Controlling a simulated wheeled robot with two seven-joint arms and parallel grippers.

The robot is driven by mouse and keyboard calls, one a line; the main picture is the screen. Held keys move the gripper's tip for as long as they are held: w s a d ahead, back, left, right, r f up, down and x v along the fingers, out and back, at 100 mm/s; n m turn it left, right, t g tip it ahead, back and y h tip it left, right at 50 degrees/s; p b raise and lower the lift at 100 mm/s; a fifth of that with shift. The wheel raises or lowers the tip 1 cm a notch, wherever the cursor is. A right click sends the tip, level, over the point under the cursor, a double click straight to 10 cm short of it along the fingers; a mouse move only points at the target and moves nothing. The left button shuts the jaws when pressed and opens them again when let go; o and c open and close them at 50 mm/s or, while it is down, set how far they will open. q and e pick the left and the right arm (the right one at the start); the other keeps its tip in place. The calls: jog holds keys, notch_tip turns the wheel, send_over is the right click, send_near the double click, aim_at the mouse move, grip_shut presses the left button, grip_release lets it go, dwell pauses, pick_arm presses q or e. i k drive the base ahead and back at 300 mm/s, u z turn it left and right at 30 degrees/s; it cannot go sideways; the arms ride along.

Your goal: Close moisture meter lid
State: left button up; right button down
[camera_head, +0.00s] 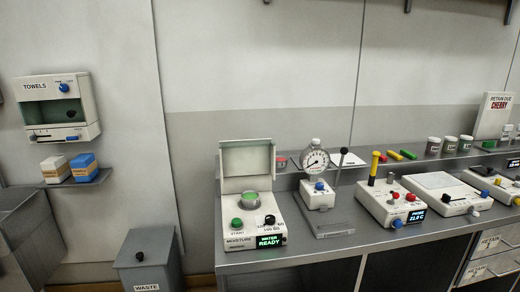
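The moisture meter (241,237) stands at the left end of the grey counter. It has a green START button, a black knob and a green display reading "WATER READY". Its lid (247,160) is open and stands upright at the back of the meter. A round metal cup (250,200) with a light green top sits in the meter in front of the lid. Neither of my grippers is in view.
A gauge (315,160) on a stand and several instruments stand right of the meter on the counter (330,247). A shelf with small jars runs behind. A waste bin (148,262) and towel dispenser (58,107) are at left.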

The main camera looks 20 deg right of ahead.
aim_at(238, 158)
jog(key=z, duration=1.15)
jog(key=i, duration=0.75)
jog(key=u, duration=0.2)
